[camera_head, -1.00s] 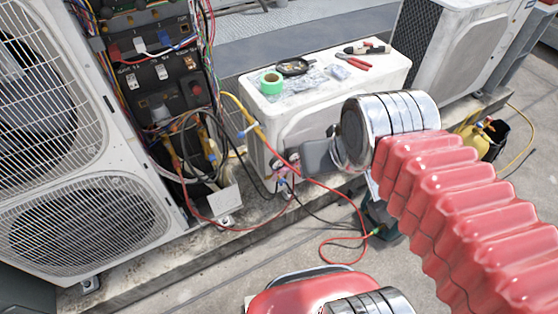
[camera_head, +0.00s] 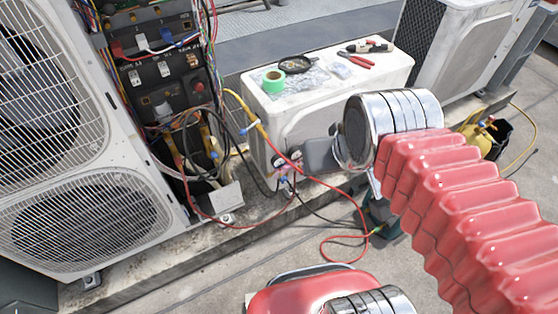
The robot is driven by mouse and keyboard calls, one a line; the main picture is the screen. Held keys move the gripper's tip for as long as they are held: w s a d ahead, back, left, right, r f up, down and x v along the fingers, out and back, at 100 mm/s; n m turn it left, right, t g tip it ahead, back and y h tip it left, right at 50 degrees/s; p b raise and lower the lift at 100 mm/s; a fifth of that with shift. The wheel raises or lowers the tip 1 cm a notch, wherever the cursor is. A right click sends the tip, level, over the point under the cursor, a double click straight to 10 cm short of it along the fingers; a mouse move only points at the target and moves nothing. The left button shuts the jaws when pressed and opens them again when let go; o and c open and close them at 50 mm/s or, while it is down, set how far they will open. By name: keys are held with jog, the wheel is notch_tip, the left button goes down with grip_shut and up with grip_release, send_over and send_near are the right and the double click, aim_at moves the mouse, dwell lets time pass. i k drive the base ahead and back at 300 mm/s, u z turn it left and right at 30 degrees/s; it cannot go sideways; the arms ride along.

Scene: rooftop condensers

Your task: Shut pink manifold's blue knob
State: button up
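The pink manifold (camera_head: 287,168) is small in the camera_head view, low against the front of the white condenser in the middle, with dark round gauges on top and hoses running from it. A blue spot shows near its lower left, but the picture is too small to tell whether it is the blue knob. My gripper (camera_head: 316,157) is a grey end beyond the chrome wrist, just right of the manifold. Its fingers overlap the manifold area and are too small to tell apart. I cannot tell whether it touches the manifold.
A large condenser with an open wiring panel (camera_head: 165,70) stands at left. Green tape (camera_head: 273,82) and red pliers (camera_head: 361,62) lie on the middle condenser (camera_head: 390,75). A red hose (camera_head: 325,240) loops on the floor. A yellow cylinder (camera_head: 480,138) stands at right.

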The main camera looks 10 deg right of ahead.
aim_at(284, 179)
jog(key=k, duration=1.35)
jog(key=u, duration=0.15)
jog(key=i, duration=0.35)
jog(key=u, duration=0.6)
jog(key=i, duration=1.55)
jog(key=z, duration=0.2)
